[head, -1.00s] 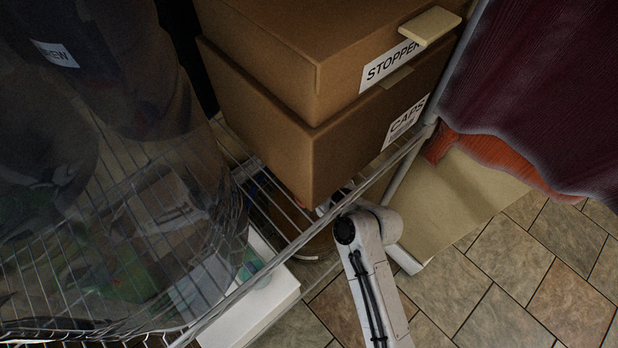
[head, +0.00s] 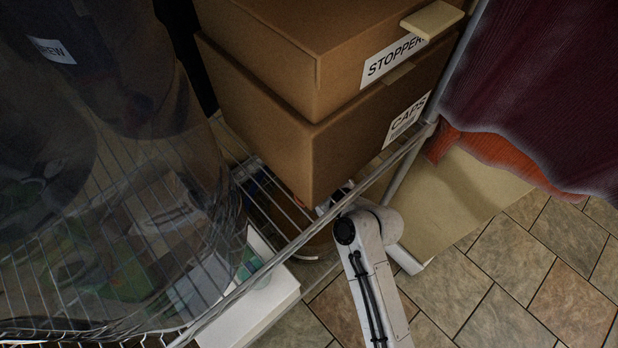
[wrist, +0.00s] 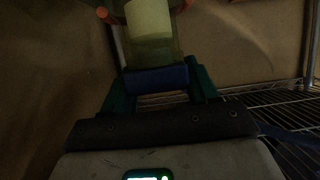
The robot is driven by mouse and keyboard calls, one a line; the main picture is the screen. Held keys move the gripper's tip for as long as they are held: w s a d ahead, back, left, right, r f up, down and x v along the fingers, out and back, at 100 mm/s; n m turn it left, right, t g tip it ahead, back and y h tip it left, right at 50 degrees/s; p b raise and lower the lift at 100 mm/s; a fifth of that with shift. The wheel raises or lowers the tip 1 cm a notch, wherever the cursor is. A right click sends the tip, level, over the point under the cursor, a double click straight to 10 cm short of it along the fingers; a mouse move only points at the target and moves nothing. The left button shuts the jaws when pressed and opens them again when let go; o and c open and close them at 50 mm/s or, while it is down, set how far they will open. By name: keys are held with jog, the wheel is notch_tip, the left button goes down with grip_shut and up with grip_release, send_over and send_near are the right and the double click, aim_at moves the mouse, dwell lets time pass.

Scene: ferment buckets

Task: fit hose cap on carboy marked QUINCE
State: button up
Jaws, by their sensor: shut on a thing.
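In the wrist view, my gripper (wrist: 157,80) has two green fingers closed on a dark blue piece (wrist: 157,78). The piece may be the hose cap, but its shape is too dark to be sure. Just beyond it is a translucent yellow-green cylinder (wrist: 150,22) with a pale patch and orange parts at both sides. I cannot tell whether the blue piece touches it. No label reading QUINCE is legible. In the head view my gripper is hidden below the boxes; only my white arm shows.
In the head view, brown boxes labelled STOPPER (head: 290,60) and CAPS (head: 340,145) are stacked on a wire rack (head: 255,275). Large clear vessels (head: 130,80) stand left, one label ending in EW. Dark red cloth (head: 550,80) hangs right. Tiled floor (head: 490,290) is open at lower right.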

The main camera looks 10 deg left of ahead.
jog(key=o, duration=1.1)
jog(key=shift+o, duration=0.2)
jog(key=p+v, duration=0.2)
jog(key=v, duration=0.8)
jog(key=shift+s+d+r, duration=0.2)
jog(key=shift+s+d, duration=0.05)
jog(key=shift+d, duration=0.05)
